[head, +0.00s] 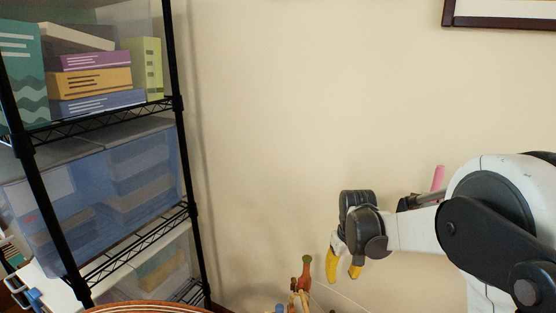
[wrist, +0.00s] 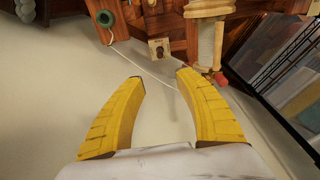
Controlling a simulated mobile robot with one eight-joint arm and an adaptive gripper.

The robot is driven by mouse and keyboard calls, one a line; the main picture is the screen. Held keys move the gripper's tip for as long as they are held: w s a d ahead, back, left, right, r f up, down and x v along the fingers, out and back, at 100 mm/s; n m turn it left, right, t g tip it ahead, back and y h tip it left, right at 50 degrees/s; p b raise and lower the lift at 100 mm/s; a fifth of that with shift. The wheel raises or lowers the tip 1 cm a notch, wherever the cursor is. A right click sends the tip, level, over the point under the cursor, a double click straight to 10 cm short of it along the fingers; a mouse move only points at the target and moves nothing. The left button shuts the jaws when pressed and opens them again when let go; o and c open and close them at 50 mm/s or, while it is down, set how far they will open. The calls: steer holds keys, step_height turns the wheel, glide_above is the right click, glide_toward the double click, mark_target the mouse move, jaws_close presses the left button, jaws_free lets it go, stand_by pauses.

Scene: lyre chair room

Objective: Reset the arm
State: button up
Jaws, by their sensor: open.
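My gripper (head: 345,265) hangs at the lower right of the head view, in front of the cream wall, with its yellow fingers pointing down. In the wrist view my gripper (wrist: 160,85) shows two yellow fingers spread apart, with nothing between them. No object touches the fingers. My white and black arm reaches in from the right edge of the head view.
A black wire shelf (head: 82,118) with books and a blue bin (head: 105,195) stands at the left. A wooden toy-like object (head: 304,275) is below and left of my gripper. A picture frame (head: 500,16) hangs upper right. The wall's middle is clear.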

steer(key=s+r+m+t, duration=0.1)
steer(key=s+r+t, duration=0.3)
steer(key=s+r, duration=1.1)
steer(key=s+f+m+t, duration=0.1)
steer(key=s+f, duration=0.2)
steer(key=s, duration=0.7)
steer(key=shift+t, duration=0.4)
steer(key=shift+w, duration=0.1)
